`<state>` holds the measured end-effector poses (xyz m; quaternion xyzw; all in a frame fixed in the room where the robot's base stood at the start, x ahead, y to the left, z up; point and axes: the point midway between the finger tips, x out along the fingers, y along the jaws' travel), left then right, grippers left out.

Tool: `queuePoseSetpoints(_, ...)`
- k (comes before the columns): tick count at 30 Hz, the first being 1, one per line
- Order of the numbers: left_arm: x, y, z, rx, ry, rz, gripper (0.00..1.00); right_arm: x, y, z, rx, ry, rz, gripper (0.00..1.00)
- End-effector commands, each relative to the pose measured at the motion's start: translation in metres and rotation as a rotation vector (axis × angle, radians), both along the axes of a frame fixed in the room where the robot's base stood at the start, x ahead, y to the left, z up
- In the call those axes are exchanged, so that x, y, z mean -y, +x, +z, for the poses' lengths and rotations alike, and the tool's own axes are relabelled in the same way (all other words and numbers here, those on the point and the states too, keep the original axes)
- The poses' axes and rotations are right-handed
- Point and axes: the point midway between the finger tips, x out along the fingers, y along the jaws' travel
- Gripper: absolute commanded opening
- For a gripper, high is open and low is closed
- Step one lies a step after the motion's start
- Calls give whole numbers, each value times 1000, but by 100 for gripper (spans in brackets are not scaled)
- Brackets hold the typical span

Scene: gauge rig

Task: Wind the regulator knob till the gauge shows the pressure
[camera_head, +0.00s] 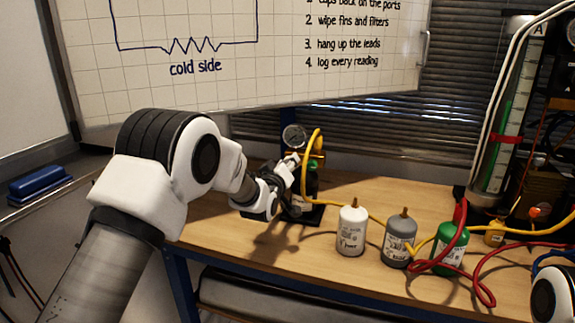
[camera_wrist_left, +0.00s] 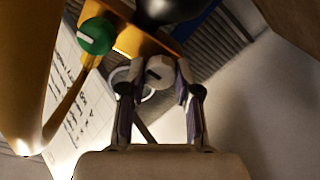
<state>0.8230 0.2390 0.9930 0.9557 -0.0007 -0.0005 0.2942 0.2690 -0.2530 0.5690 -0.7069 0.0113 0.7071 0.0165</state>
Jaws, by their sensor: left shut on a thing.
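The gauge (camera_head: 295,137) is a round pale dial on the rig at the back of the bench; its reading is too small to make out. My left gripper (camera_head: 291,163) is at the rig just below the gauge. In the left wrist view, my left gripper (camera_wrist_left: 159,82) is shut on a pale round knob (camera_wrist_left: 158,73) with a dark mark, one finger on each side. A green knob (camera_wrist_left: 95,36) with a white mark sits beside it on a yellow block (camera_wrist_left: 135,42). My right gripper is out of view.
White (camera_head: 352,230), grey (camera_head: 398,240) and green (camera_head: 452,246) bottles stand right of the rig on the wooden bench. Yellow (camera_head: 319,140) and red (camera_head: 487,297) hoses run across it. A tall column (camera_head: 497,140) stands at the right. The bench front left is clear.

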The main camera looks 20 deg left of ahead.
Motion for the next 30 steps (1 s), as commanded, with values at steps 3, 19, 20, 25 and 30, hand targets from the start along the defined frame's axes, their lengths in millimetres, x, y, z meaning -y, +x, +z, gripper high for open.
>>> queuePoseSetpoints(3,0,0,0,1,65,1,0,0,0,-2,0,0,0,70)
queuePoseSetpoints(19,1,0,0,1,537,0,0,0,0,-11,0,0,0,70)
queuePoseSetpoints(20,1,0,0,1,566,0,0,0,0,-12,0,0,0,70)
queuePoseSetpoints(25,2,0,0,1,727,0,0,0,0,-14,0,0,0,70)
queuePoseSetpoints(30,2,0,0,2,889,0,0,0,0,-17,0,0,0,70)
